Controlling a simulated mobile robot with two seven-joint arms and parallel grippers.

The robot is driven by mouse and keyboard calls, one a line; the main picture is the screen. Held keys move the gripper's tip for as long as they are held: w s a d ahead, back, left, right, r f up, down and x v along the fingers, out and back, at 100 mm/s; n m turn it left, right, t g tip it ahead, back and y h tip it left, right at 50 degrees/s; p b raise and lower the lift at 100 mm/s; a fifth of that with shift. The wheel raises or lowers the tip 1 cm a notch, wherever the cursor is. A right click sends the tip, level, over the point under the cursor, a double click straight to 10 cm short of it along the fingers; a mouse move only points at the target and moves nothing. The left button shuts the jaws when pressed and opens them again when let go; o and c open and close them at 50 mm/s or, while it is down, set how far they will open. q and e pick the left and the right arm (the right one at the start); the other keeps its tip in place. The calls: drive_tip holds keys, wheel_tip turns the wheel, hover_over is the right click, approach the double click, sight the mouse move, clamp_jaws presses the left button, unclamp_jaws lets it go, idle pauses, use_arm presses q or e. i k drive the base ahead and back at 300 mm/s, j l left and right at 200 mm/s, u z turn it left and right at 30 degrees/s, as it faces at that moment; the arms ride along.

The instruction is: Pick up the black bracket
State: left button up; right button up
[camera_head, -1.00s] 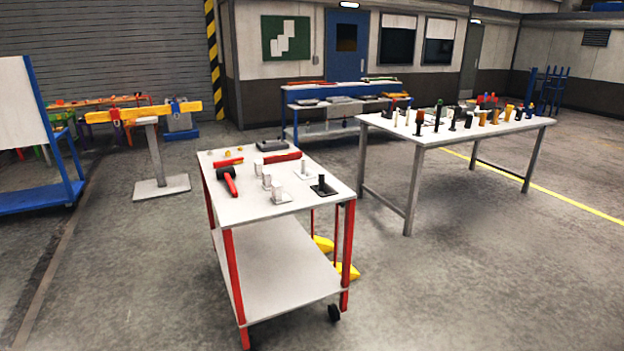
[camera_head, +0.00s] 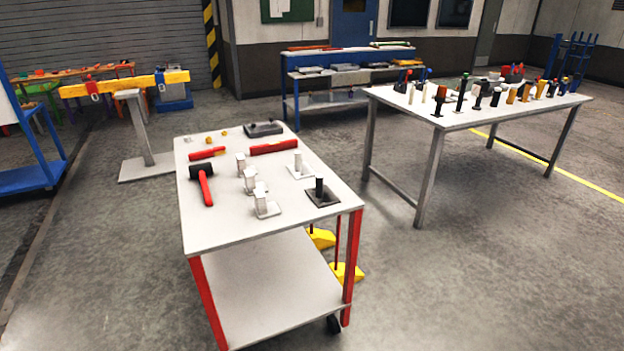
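A black bracket (camera_head: 320,188), a dark flat base plate with a short upright post, stands near the front right corner of the white-topped cart (camera_head: 222,230). A white bracket (camera_head: 299,166) of similar shape stands just behind it. Several pale grey brackets (camera_head: 265,206) stand to its left. More upright pieces, some of them black (camera_head: 439,104), stand on the long table at the right; they are too small to make out well. Neither of my grippers is in view.
A black-headed hammer with a red handle (camera_head: 204,184), red bars (camera_head: 273,147) and a dark grey block (camera_head: 263,128) lie on the cart. The long table (camera_head: 465,120) is at the right. Yellow pieces (camera_head: 345,273) lie on the floor beside the cart. Floor in front is clear.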

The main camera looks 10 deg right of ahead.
sight(322, 193)
drive_tip(key=i+l+u, duration=0.1)
drive_tip(key=i+l, duration=0.2)
drive_tip(key=i, duration=0.15)
drive_tip(key=i+l+u, duration=0.15)
drive_tip(key=i+l, duration=0.15)
drive_tip(key=i, duration=0.2)
